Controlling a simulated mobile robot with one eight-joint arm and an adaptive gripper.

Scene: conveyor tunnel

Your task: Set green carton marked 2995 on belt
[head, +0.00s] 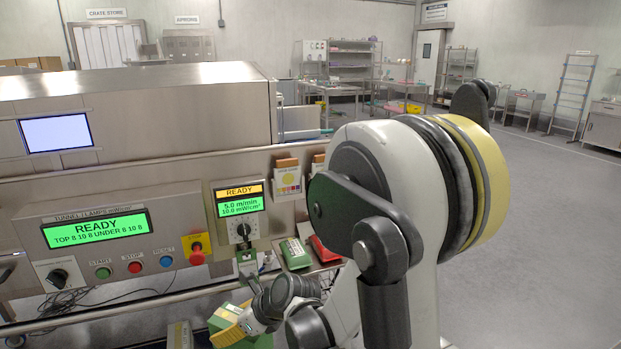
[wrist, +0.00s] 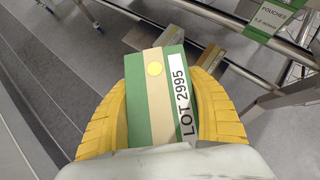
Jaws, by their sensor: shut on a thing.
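The green carton (wrist: 145,95) has a tan stripe, a yellow dot and a white label reading LOT 2995. My gripper (wrist: 158,110) has its yellow fingers shut on the carton's two sides. In the head view the carton (head: 222,318) shows at the bottom, partly hidden by my gripper (head: 232,334), low in front of the machine's front rail. I cannot make out the belt in either view.
The steel tunnel machine (head: 140,110) fills the left, with a control panel (head: 105,240) reading READY. A green box (head: 295,254) and a red box (head: 323,249) sit beside it. Steel rails (wrist: 265,45) and a carton (wrist: 210,57) show past the held carton. Open floor (head: 540,220) lies right.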

